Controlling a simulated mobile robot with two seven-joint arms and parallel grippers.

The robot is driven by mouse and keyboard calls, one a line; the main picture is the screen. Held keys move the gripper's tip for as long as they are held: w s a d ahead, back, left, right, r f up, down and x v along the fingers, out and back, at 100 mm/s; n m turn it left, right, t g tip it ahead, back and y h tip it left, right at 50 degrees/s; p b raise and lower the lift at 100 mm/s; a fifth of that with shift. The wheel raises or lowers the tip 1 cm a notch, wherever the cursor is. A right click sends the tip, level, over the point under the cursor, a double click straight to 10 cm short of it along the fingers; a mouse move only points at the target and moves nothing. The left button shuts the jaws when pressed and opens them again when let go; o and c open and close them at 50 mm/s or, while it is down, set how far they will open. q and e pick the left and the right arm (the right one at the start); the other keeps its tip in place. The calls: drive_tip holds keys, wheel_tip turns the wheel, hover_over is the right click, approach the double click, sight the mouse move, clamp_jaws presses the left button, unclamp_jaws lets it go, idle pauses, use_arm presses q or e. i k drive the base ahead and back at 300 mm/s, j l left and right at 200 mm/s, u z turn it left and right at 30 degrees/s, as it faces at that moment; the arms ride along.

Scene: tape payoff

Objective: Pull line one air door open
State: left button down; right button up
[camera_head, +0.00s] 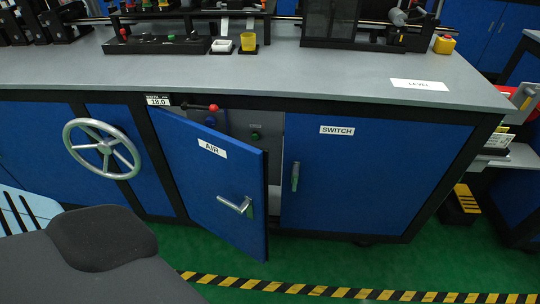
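The blue air door (205,175) carries a white AIR label (212,149) and is hinged on its left side. It stands part open, its right edge swung out from the cabinet toward me. Its silver lever handle (236,205) is near the right edge, below the middle. Behind the door a grey panel with a green knob (255,136) shows, and a lever with a red tip (213,108) sits above it. The door hides most of the inside. Neither of my grippers is in view, and nothing touches the door.
The closed SWITCH door (370,180) is to the right, and a grey handwheel (103,148) to the left. A grey worktop (330,75) runs above. Yellow-black floor tape (330,291) crosses the green floor. A dark grey rounded shape (100,240) fills the lower left.

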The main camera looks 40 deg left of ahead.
sight(205, 163)
drive_tip(key=i+l+u, duration=0.15)
drive_tip(key=l+u, duration=0.25)
drive_tip(key=l, duration=0.25)
drive_tip(key=i+l+u, duration=0.1)
drive_tip(key=l+u, duration=0.25)
drive_tip(key=l, duration=0.3)
drive_tip(key=l+u, duration=0.4)
drive_tip(key=l, duration=0.25)
